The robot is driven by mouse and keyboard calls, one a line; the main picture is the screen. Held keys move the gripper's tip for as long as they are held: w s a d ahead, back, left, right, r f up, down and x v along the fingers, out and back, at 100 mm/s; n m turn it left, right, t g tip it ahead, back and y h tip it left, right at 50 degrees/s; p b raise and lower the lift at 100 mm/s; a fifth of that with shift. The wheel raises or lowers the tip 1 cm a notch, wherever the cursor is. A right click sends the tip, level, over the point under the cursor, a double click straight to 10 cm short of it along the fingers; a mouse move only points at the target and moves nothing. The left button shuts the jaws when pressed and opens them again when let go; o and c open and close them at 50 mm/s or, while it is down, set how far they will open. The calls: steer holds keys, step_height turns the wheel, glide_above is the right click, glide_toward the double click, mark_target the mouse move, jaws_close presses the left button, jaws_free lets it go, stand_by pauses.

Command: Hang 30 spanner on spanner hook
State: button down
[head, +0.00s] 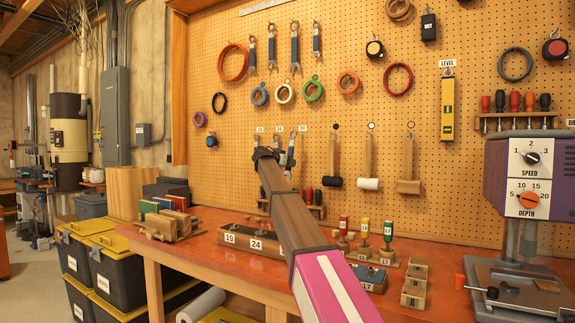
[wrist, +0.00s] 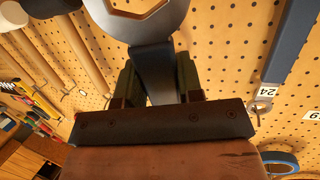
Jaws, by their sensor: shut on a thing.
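My gripper (head: 266,154) is up close to the pegboard, below a row of three small number labels.
Three mallets hang to the right, the nearest by its handle (head: 333,155). The red workbench (head: 215,243) below carries a numbered block (head: 240,237), small bottle-like tools and wooden boxes. A purple drill press (head: 525,185) stands at the right. Other spanners (head: 295,45) hang higher up.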

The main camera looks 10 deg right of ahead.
steer(key=w+d+f, duration=0.1)
steer(key=w+d, duration=0.2)
steer(key=w, duration=0.2)
steer(key=shift+d, duration=0.35)
stand_by(0.6)
stand_by(0.5)
steer(key=c, duration=0.7)
jaws_free()
steer(key=shift+f, duration=0.1)
